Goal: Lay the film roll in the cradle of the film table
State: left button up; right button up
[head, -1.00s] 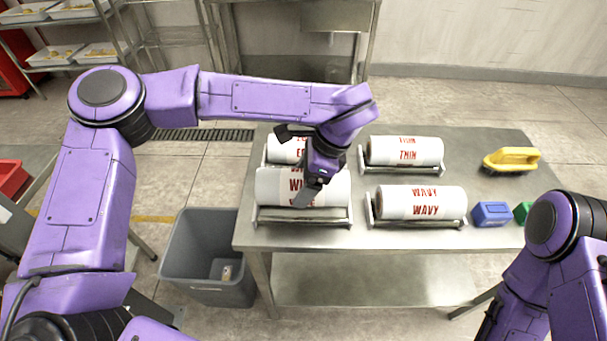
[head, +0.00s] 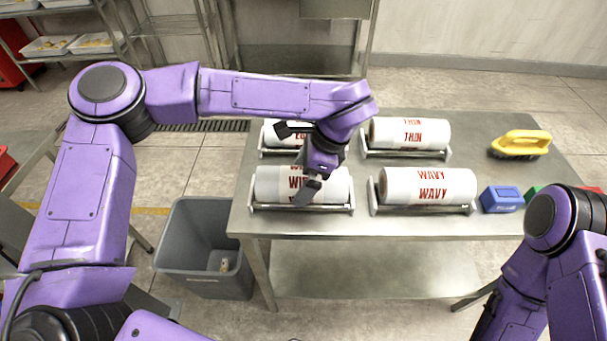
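The white film roll (head: 270,186), with red lettering starting "WI", lies level at the front left of the steel table (head: 365,222). It appears down between the end plates of the front-left cradle (head: 262,208), with the cradle's front rail just below it. My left gripper (head: 306,168) comes down over the roll from above. One finger lies across the roll's front face and appears shut against it. The far finger's contact is hidden. My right arm is at the lower right, and its gripper is out of view.
Other rolls, labelled WAVY (head: 428,186), THIN (head: 410,132) and a partly hidden one (head: 277,133), lie in neighbouring cradles. A yellow brush (head: 520,143) and blue box (head: 501,199) sit at the right. A grey bin (head: 203,245) stands left of the table.

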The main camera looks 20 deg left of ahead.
pick_arm(q)
jog(key=b+v, duration=0.1)
jog(key=v, duration=0.9)
jog(key=shift+w+r, duration=0.1)
jog(key=shift+r, duration=0.2)
jog(key=shift+f, duration=0.1)
